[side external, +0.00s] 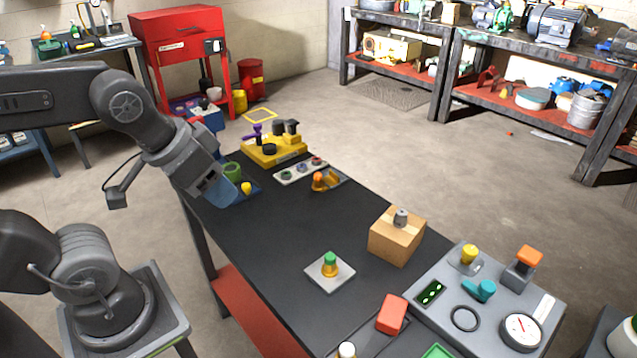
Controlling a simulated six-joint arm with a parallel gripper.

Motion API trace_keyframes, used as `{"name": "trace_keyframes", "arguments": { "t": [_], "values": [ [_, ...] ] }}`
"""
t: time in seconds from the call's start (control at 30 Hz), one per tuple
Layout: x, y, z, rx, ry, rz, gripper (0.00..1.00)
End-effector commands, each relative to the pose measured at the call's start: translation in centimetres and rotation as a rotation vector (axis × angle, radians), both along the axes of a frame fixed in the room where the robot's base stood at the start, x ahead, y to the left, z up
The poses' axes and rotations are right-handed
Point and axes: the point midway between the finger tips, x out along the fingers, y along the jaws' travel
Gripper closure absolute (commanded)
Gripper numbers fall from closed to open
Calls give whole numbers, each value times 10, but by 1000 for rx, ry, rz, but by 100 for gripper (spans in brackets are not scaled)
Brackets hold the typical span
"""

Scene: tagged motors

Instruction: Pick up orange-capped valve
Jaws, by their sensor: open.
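An orange-capped piece (319,181) sits on a small orange-and-grey holder at the far part of the black table. A second part with an orange top (529,257) stands on a grey base on the panel at the right. I cannot tell for sure which one is the valve. My gripper (224,194) is open, low over the table's far left edge, to the left of the orange-capped piece and apart from it. Its fingers are partly hard to make out against a blue tray, a green round part (232,171) and a yellow knob (246,188).
A yellow fixture (273,150) and a light strip with knobs (300,171) stand at the far end. A wooden block (396,241), a green-capped part (330,262), a red block (391,314) and the grey panel (455,285) lie nearer. The table's middle (275,225) is clear.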

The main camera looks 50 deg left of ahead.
Motion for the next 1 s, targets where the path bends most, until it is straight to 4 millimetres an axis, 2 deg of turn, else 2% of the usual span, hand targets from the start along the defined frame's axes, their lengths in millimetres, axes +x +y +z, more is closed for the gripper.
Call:
{"name": "trace_keyframes", "arguments": {
  "t": [0.17, 0.27, 0.37, 0.53, 0.67, 0.8, 1.0],
  "values": [
    [19, 5, 5, -3, 10, 33, 49],
    [49, 13, 9, -9, 21, 83, 49],
    [88, 26, 10, -17, 31, 144, 49],
    [156, 53, -2, -32, 44, 247, 49],
    [205, 79, -24, -43, 55, 325, 49],
    [254, 110, -60, -57, 65, 408, 49],
    [304, 154, -120, -75, 76, 510, 49]
  ]
}}
